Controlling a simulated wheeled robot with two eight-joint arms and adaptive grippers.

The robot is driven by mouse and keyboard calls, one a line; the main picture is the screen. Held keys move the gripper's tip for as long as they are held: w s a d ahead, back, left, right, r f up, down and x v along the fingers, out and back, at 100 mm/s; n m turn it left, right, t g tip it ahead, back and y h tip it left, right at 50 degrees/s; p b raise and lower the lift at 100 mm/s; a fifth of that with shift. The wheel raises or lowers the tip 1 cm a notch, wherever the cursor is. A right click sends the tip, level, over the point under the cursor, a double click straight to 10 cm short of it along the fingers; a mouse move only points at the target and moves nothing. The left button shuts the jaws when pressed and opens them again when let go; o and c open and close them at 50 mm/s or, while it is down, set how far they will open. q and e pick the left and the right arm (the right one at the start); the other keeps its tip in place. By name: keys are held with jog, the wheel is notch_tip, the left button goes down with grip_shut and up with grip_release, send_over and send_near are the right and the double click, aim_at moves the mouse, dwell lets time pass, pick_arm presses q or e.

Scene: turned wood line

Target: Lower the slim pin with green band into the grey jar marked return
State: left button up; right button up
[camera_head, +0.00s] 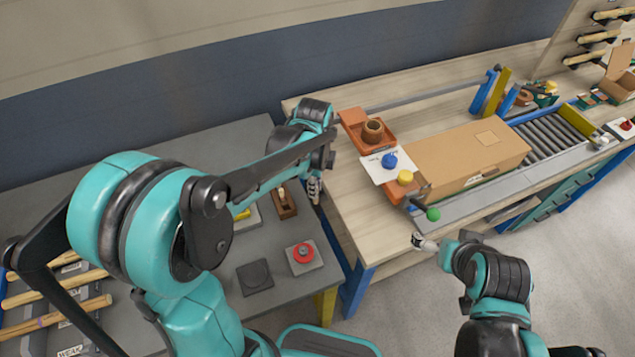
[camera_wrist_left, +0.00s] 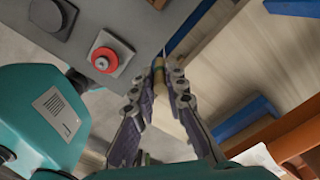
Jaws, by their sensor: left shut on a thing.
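My left gripper (camera_head: 314,188) hangs over the gap between the grey table and the wooden bench. In the left wrist view the fingers (camera_wrist_left: 168,88) are shut on a slim tan wooden pin (camera_wrist_left: 158,66). The fingers cover part of the pin, and I cannot make out a green band on it. My right gripper (camera_head: 425,243) is by the front edge of the wooden bench, small and side-on; its jaws cannot be made out. I cannot pick out a grey jar marked return in either view.
Orange trays (camera_head: 350,118), a brown cup (camera_head: 372,130) and a cardboard box (camera_head: 455,160) stand on the wooden bench. Its near left corner is clear.

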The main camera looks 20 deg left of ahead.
pick_arm(q)
jog(key=s+a+r+p, duration=0.1)
jog(key=s+a+p, duration=0.1)
jog(key=s+a, duration=1.4)
jog(key=s+a+r+p, duration=0.1)
jog(key=s+a+p, duration=0.1)
jog(key=s+a, duration=1.4)
jog(key=shift+s+p, duration=0.3)
jog(key=shift+s, duration=2)
notch_tip(320, 180, down, 9)
jog(key=b, duration=0.8)
jog(key=shift+d+f+b, duration=0.15)
jog(key=shift+d+b, duration=0.05)
jog(key=shift+b, duration=0.1)
